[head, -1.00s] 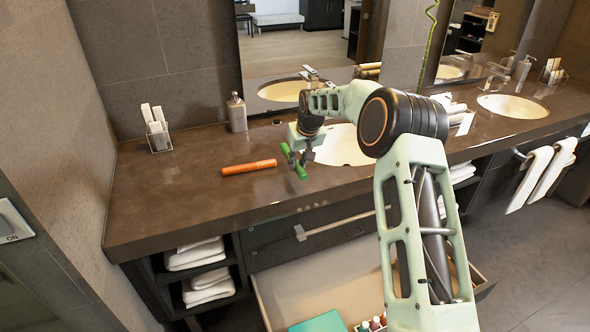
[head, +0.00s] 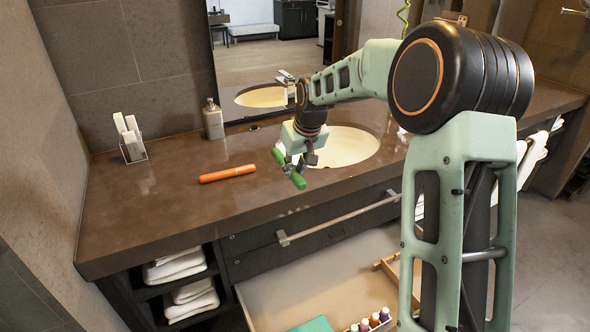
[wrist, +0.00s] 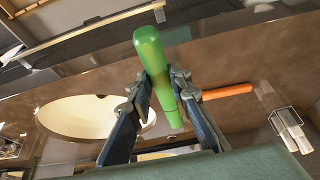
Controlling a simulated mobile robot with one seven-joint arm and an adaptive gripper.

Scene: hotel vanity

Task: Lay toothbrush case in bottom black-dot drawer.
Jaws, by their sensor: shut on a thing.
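My gripper (head: 300,164) is shut on a green tube-shaped case (head: 289,168), which also shows in the wrist view (wrist: 150,55). It holds the case tilted above the front part of the counter, left of the sink. A similar orange tube (head: 227,173) lies on the counter to its left; I cannot tell from shape alone which is the toothbrush case. The bottom drawer (head: 300,285) stands open below the counter, with a pale, partly bare floor. The drawer above it (head: 330,226) is shut. I cannot make out a clear black dot on the open drawer.
A teal box (head: 313,325) and several small bottles (head: 373,321) sit in the open drawer's near part, a wooden divider (head: 388,268) at its right. The counter edge and long handle (head: 340,222) lie above the drawer. A soap dispenser (head: 213,119) stands behind.

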